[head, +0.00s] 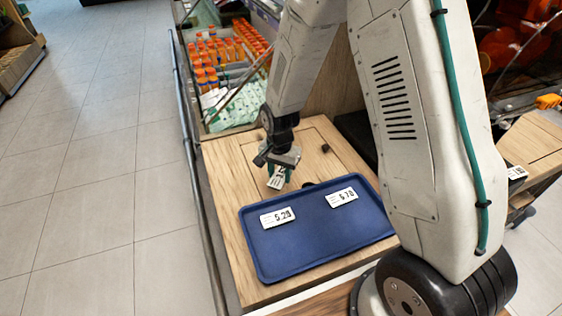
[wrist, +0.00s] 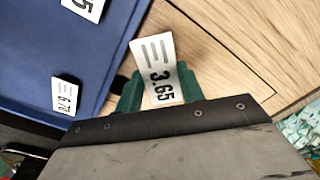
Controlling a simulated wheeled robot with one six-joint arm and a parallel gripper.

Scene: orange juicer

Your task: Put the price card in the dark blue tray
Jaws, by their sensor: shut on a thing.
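My gripper (head: 279,170) is shut on a white price card (wrist: 159,69) that reads 3.65 in the wrist view. The card also shows small in the head view (head: 277,182), below the fingers. The dark blue tray (head: 305,245) lies on the wooden counter, nearer to the camera than the gripper. The gripper is above bare wood just beyond the tray's far left edge. Two other white price cards lie in the tray: one reading 5.29 (head: 277,217) at left and one reading 6.70 (head: 342,197) at right.
The wooden counter (head: 228,185) is bare to the left of the tray. A cold display (head: 225,65) with several orange-capped bottles is behind it. Another price card (head: 516,172) sits at the far right. A metal rail (head: 186,130) runs along the left.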

